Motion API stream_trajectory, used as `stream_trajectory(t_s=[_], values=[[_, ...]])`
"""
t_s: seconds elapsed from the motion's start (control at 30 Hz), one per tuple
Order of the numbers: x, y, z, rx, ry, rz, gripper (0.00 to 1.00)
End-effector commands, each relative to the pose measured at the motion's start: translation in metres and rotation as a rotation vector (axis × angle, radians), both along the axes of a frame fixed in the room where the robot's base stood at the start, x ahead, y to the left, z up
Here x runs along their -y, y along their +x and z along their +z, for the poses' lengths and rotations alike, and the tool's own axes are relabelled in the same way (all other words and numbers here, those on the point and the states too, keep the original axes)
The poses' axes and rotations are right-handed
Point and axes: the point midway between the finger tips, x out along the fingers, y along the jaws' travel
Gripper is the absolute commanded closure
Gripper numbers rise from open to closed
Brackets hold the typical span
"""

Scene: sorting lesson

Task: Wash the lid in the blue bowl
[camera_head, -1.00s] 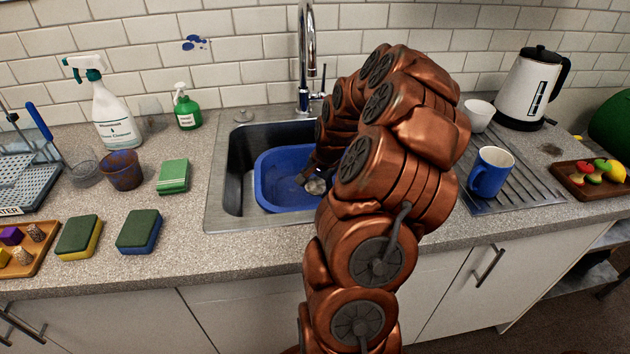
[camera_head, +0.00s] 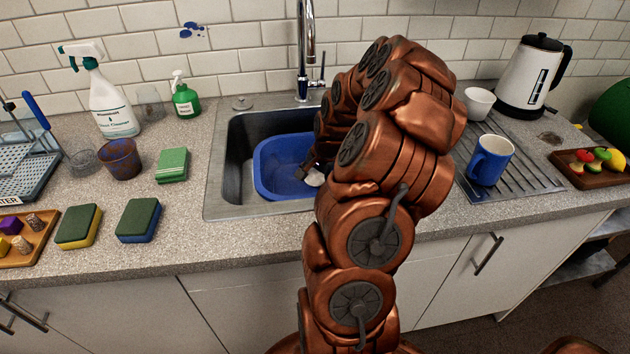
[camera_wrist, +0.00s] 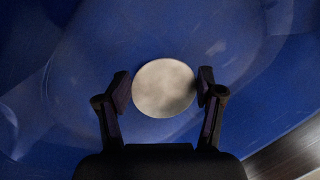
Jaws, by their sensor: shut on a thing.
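The blue bowl (camera_head: 268,170) sits inside the metal sink. My gripper (camera_head: 306,170) reaches down into the bowl, and my arm hides the bowl's right part. In the wrist view my gripper (camera_wrist: 164,90) is shut on the lid (camera_wrist: 163,88), a pale round disc between the two fingers, with the blue bowl (camera_wrist: 60,60) filling the background. In the head view a small part of the lid (camera_head: 314,179) shows beside the fingers. I cannot tell whether the lid touches the bowl's bottom.
The sink (camera_head: 230,195) has a tall tap (camera_head: 306,50) behind it. Sponges (camera_head: 139,219), a stained cup (camera_head: 120,159) and spray bottles (camera_head: 112,105) stand left. A blue mug (camera_head: 490,160) and a white cup (camera_head: 478,102) are right, with a kettle (camera_head: 530,75) behind.

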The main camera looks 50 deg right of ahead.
Motion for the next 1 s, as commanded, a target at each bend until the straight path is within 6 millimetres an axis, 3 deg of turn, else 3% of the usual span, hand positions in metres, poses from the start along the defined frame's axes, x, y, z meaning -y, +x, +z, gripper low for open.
stream_trajectory(t_s=[0.47, 1.0], values=[[0.0, 0.0, 0.002, 0.0, 0.0, 0.0, 0.61], [0.0, 0.001, 0.037, 0.002, -0.002, -0.001, 0.61]])
